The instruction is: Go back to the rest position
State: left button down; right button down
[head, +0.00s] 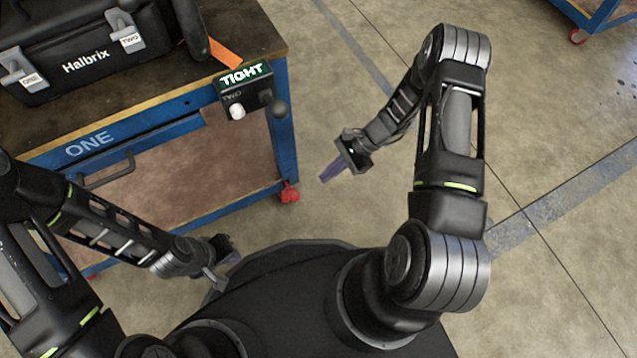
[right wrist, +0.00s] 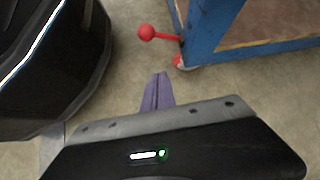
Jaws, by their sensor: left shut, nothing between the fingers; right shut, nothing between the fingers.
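My left gripper (head: 229,257) is low at the left in the head view, in front of the blue workbench and close to my base. It is shut and empty. My right gripper (head: 330,174) is over bare floor to the right of the workbench in the head view. Its purple fingers are shut with nothing between them. The shut fingers also show in the right wrist view (right wrist: 157,92), pointing at the floor near the bench's red-levered caster. Neither gripper touches anything that I can see.
A blue workbench (head: 276,130) marked ONE stands at the left, with a black Halbrix case (head: 85,62) on top. A box labelled TIGHT (head: 245,85) is at its corner. A red caster lever (right wrist: 147,32) sticks out below.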

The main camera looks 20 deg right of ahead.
pick_arm(q)
jog(key=shift+r, duration=0.2)
pick_arm(e)
jog(key=shift+w+d+r, duration=0.15)
jog(key=shift+d+r, duration=0.35)
